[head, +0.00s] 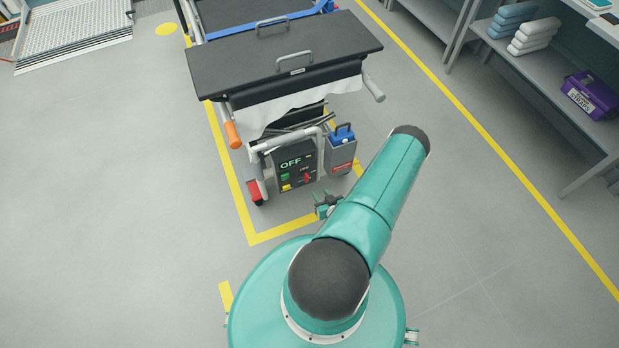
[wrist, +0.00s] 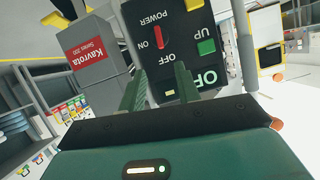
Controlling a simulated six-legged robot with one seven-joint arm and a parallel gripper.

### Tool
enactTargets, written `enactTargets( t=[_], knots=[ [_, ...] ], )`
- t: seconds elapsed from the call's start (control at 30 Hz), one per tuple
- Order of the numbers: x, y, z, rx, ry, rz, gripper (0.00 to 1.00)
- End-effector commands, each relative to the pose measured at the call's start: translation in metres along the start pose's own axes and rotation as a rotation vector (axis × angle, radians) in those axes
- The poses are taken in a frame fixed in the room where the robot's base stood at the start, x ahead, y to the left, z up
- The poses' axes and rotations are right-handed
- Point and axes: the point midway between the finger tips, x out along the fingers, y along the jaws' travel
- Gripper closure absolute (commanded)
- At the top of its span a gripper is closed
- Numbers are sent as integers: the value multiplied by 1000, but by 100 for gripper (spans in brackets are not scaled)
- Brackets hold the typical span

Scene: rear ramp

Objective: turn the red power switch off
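The black control box (head: 281,181) hangs at the near end of the stretcher. Its display reads OFF in green letters. The red power switch (head: 307,177) is on its right part. In the wrist view the panel is upside down; the red switch (wrist: 157,36) shows beside the ON and OFF labels, beyond the fingertips. Which label the lever points at I cannot tell for sure. My gripper (head: 324,195) is just in front of the box, low and right. In the wrist view its two green fingers (wrist: 160,72) are apart with nothing between them, short of the switch.
A green button (wrist: 206,47) and a yellow button (wrist: 194,5) sit beside the switch. A grey-blue case (head: 341,155) hangs right of the box. A bent grey tube (head: 262,147) frames the box's left and top. Open floor (head: 150,210) lies left.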

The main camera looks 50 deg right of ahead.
Motion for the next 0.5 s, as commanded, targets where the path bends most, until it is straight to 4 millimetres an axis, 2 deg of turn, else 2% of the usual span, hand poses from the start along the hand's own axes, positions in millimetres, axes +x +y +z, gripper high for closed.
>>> enactTargets(
  t=[0.5],
  knots=[
    [100, 1, -1, -2, 3, 0, 67]
  ],
)
